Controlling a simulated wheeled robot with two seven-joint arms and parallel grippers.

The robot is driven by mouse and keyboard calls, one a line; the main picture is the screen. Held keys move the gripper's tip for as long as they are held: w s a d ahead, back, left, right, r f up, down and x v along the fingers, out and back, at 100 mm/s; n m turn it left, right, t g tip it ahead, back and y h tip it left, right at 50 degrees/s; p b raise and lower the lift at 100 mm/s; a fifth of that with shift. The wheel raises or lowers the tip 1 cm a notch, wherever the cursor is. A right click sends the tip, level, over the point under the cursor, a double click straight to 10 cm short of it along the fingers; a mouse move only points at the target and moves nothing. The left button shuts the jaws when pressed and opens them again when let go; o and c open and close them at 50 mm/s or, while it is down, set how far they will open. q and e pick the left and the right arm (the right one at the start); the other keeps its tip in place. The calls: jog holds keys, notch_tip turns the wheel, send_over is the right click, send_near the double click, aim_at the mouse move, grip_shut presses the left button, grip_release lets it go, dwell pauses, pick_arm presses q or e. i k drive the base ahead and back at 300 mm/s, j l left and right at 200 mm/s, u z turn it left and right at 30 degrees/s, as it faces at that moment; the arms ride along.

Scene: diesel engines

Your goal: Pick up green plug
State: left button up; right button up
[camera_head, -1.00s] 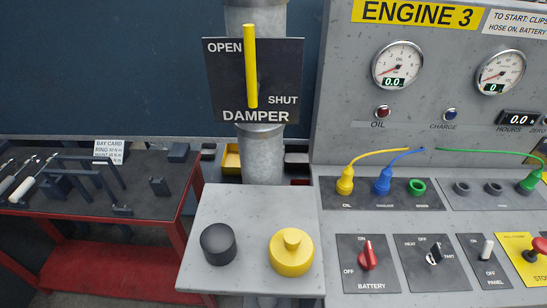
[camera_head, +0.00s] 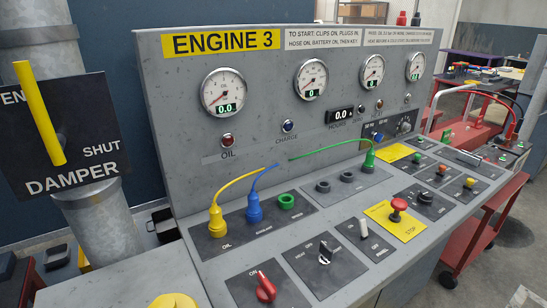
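The green plug (camera_head: 369,159) stands upright in the right-hand socket panel of the Engine 3 console, and a green cable (camera_head: 325,148) runs from it to the left. An empty-looking green socket (camera_head: 287,201) sits on the left-hand socket panel. Beside that socket stand a blue plug (camera_head: 254,210) and a yellow plug (camera_head: 216,221), each with its own cable. Two dark sockets (camera_head: 335,182) lie to the left of the green plug. Neither of my grippers shows in the view.
A red emergency stop button (camera_head: 398,205), a red battery switch (camera_head: 265,287) and other switches stand up from the console. The damper lever (camera_head: 40,112) is at the left. A red cart (camera_head: 490,210) stands beyond the console at the right.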

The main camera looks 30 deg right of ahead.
aim_at(368, 162)
jog(key=z, duration=1.8)
